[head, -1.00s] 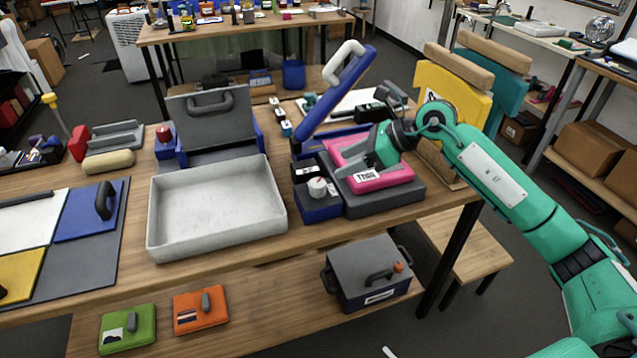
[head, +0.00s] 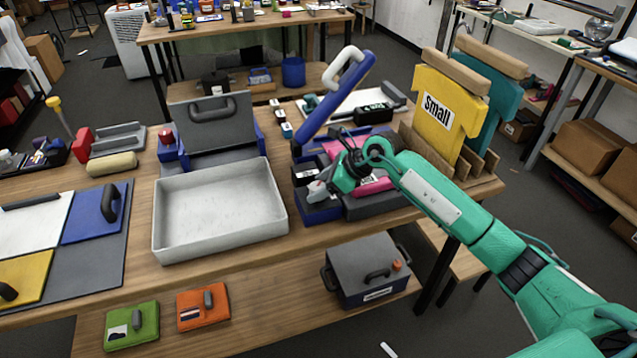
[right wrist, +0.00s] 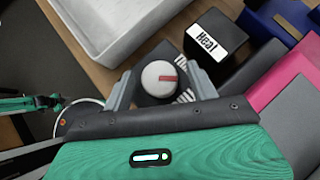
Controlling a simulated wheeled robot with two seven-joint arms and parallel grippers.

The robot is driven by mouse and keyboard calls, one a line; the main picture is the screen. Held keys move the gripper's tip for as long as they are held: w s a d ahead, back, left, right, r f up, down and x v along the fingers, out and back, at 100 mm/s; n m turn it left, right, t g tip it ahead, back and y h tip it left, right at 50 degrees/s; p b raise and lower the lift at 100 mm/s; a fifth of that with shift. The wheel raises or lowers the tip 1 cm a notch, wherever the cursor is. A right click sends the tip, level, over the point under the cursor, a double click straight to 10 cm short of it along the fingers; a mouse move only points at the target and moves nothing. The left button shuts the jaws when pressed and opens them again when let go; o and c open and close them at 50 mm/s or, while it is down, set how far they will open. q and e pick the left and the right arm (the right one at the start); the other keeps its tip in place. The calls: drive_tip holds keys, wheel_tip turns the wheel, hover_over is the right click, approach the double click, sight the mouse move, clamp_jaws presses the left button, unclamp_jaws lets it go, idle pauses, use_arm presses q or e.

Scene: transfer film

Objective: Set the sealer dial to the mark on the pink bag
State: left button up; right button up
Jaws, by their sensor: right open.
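The sealer's white round dial (right wrist: 158,79) has a red mark and shows in the right wrist view, with dark stripes beside it on its base. My right gripper (right wrist: 163,74) is open, with one finger on each side of the dial; I cannot tell whether they touch it. In the head view my right gripper (head: 322,188) is over the sealer's front left corner and largely covers the dial. The pink bag (head: 374,187) lies on the sealer, partly behind my arm, its label mostly hidden. The sealer's blue lever (head: 337,97) is raised. My left gripper is not in view.
A black block with a white label (right wrist: 216,36) stands close beside the dial. A grey-white tray (head: 218,208) is left of the sealer. A yellow shirt-shaped board marked "Small" (head: 440,108) stands at right, near my arm. A lidded grey box (head: 368,268) is on the lower shelf.

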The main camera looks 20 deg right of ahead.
drive_tip(key=shift+w+a+f, duration=0.1)
drive_tip(key=shift+a+f, duration=0.15)
drive_tip(key=shift+c, duration=0.5)
